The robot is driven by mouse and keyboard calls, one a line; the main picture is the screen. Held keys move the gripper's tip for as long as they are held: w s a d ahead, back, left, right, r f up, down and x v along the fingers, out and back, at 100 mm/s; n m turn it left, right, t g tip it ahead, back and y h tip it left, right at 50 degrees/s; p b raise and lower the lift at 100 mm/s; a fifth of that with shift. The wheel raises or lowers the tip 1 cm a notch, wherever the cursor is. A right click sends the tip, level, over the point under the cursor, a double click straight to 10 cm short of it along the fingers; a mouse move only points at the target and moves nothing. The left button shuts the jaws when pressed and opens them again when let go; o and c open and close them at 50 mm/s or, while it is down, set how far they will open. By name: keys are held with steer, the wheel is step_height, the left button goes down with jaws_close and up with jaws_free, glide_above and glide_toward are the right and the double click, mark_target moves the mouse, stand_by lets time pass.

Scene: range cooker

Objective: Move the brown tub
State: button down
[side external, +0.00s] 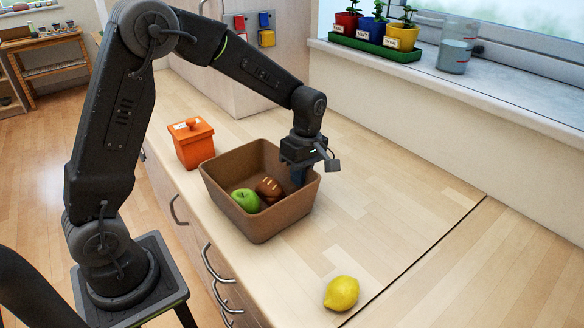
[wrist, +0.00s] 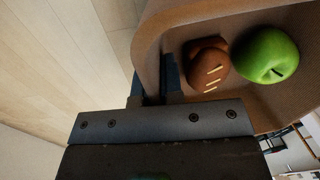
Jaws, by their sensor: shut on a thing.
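The brown tub (side external: 268,224) stands on the wooden worktop in the side external view, with a green apple (side external: 246,200) and a brown bread roll (side external: 268,189) inside. My gripper (side external: 298,176) is at the tub's right-hand wall, pointing down and shut on it. In the wrist view the tub's rim (wrist: 147,45) runs between the fingers (wrist: 158,85), which are partly hidden by the gripper body. The roll (wrist: 207,66) and the apple (wrist: 266,56) also show there, lying close together. I cannot tell whether the tub is lifted off the worktop.
An orange lidded box (side external: 191,146) stands close behind the tub to the left. A yellow lemon (side external: 341,293) lies near the front edge. The worktop (side external: 400,190) to the right is clear. Potted plants (side external: 374,32) and a jug (side external: 457,50) stand on the windowsill.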

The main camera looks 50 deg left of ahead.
mark_target(313, 184)
steer(key=shift+d, duration=2.15)
steer(key=c, duration=1.2)
jaws_free()
steer(key=shift+r, duration=0.1)
steer(key=r, duration=0.4)
steer(key=w+r, duration=0.1)
steer(key=r, duration=0.8)
steer(key=shift+w+a+r, duration=0.1)
steer(key=shift+w+r, duration=0.2)
steer(key=shift+w, duration=0.05)
